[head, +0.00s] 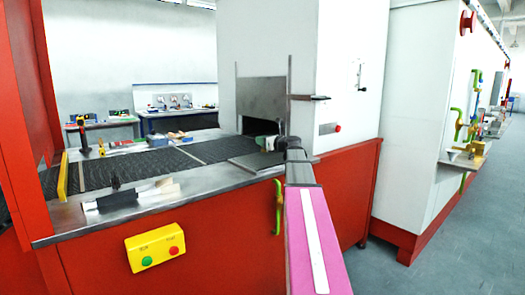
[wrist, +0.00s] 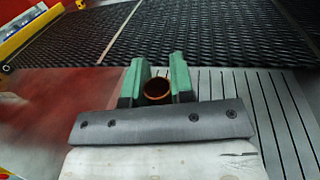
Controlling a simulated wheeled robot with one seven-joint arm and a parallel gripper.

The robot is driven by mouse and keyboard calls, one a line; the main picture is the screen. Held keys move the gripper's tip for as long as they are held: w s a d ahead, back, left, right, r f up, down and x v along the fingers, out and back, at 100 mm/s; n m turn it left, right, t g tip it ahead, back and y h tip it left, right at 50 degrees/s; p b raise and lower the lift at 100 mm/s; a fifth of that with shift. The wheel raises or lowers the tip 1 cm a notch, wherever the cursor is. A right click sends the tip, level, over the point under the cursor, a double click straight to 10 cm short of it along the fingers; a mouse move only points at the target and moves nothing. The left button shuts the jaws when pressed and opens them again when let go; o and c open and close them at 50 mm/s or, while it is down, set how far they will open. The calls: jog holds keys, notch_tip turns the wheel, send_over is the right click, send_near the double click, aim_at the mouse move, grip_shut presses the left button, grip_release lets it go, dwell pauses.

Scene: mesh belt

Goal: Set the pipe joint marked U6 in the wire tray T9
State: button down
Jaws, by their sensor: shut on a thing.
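My gripper (wrist: 157,60) has green fingers and is shut on a copper-coloured pipe joint (wrist: 157,97), whose round open end faces the wrist camera. No U6 mark can be read on it. In the head view my gripper (head: 266,143) is at the near right edge of the mesh belt, in front of the furnace opening; the joint cannot be made out there. In the wrist view a pale surface with dark parallel slots (wrist: 275,110) lies below and right of the fingers. No T9 label is legible, and I cannot tell whether this surface is the wire tray.
The dark mesh belt (head: 100,174) runs toward the furnace opening (head: 262,126). A steel ledge (head: 165,208) with dark and pale items lies in front. A yellow button box (head: 155,247) is on the red front panel. A yellow bar (head: 63,177) stands at the belt's left.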

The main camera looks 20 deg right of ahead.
jog(key=shift+w+d+f, duration=0.1)
jog(key=shift+d+f, duration=0.05)
jog(key=shift+f, duration=2.1)
jog(key=c, duration=1)
grip_release()
